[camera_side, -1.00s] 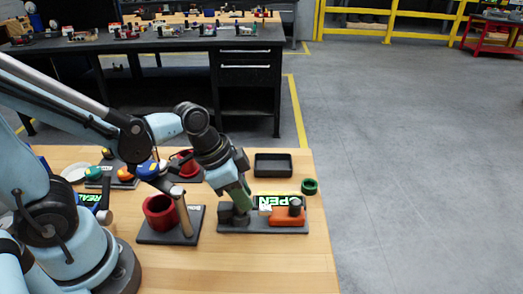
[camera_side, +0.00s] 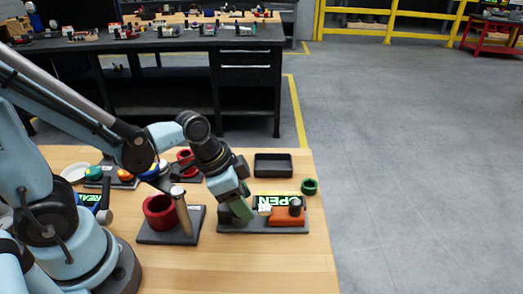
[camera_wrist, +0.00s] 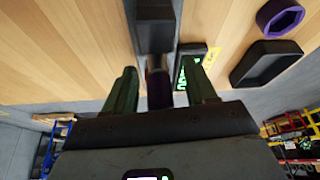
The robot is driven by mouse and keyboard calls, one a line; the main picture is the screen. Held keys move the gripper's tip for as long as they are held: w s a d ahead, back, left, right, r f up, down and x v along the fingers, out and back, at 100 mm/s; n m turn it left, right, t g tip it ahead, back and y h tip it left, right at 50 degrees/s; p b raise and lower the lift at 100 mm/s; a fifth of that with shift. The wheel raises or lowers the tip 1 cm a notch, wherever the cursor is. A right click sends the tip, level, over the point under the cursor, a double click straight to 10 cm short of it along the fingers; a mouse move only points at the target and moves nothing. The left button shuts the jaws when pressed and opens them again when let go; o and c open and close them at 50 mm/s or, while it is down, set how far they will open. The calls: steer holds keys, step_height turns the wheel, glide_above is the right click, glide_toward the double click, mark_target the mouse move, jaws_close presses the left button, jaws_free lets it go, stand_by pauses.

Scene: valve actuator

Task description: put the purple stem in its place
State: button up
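In the side view my gripper (camera_side: 239,210) is low over the left end of the dark valve base (camera_side: 262,229). The wrist view shows its two green fingers (camera_wrist: 161,88) standing apart, with visible gaps to a dark purple stem (camera_wrist: 158,89) between them. The stem is in line with a dark grey block (camera_wrist: 155,28); its far end and whether it is seated cannot be made out. In the side view the fingers hide the stem. The base also carries an orange part (camera_side: 287,216) and a green-lit OPEN display (camera_side: 280,201).
A red cup (camera_side: 158,213) and an upright tan post (camera_side: 183,215) stand to the left. The wrist view shows a purple hexagonal ring (camera_wrist: 262,18). The table front is clear.

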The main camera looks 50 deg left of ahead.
steer(key=shift+r, duration=0.1)
steer(key=v, duration=1.2)
stand_by(0.5)
steer(key=shift+w, duration=0.1)
